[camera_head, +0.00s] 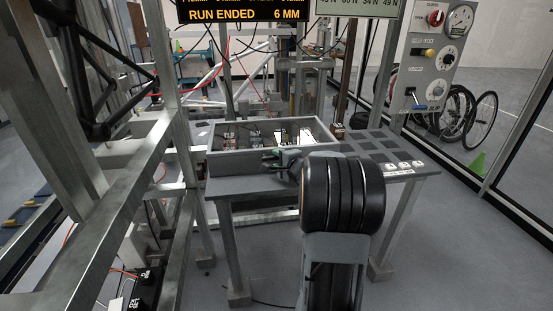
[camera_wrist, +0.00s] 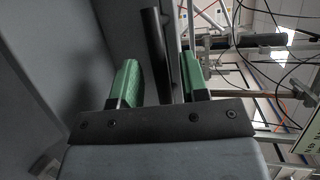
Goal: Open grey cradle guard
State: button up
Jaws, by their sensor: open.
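A grey open-topped box (camera_head: 232,164), which I take to be the cradle with its guard, stands on the grey table, with several metal parts inside. My gripper (camera_head: 268,160) is at the box's front side, partly hidden by my own arm. In the wrist view my gripper (camera_wrist: 160,72) is open, its two green finger pads apart. A dark bar (camera_wrist: 155,45), seemingly a handle, runs between the pads with gaps visible on both sides. A large grey surface (camera_wrist: 55,45) fills the left of that view. Whether the bar is joined to the guard cannot be told.
The grey table (camera_head: 270,184) has dark square pads and several white round pieces (camera_head: 403,165) on its right. A metal frame (camera_head: 110,215) stands close on the left. A control panel (camera_head: 430,60) with knobs is at the upper right, with a wheelchair (camera_head: 462,118) behind.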

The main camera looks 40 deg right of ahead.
jog(key=shift+x, duration=0.8)
jog(key=shift+c, duration=0.3)
grip_shut()
